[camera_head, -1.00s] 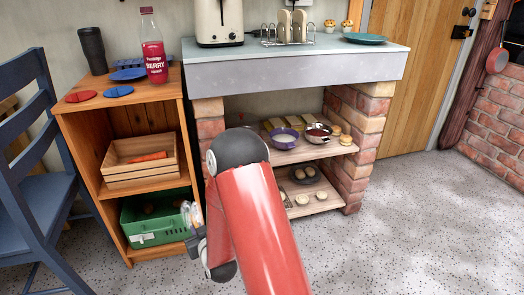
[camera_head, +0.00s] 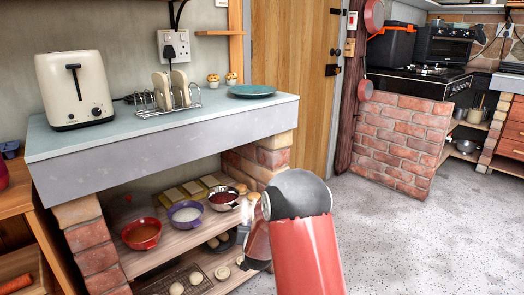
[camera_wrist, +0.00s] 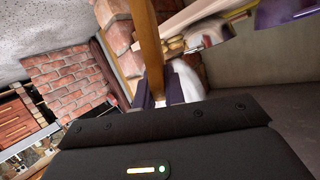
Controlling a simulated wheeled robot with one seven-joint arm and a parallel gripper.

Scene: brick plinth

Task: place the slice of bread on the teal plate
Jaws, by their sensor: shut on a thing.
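The teal plate (camera_head: 252,91) lies empty on the right end of the countertop in the head view. My gripper (camera_wrist: 164,98) is shut on the slice of bread (camera_wrist: 150,45), which shows edge-on as a brown upright strip in the wrist view. In the head view my gripper is mostly hidden behind my red arm, low in front of the brick plinth's right side, below and apart from the plate. The bread is hard to make out there.
A toast rack (camera_head: 165,99) with two slices and a cream toaster (camera_head: 75,90) stand left of the plate, and two small muffins (camera_head: 231,79) behind it. The countertop (camera_head: 120,139) overhangs a shelf (camera_head: 175,240) with bowls. Open floor is at right.

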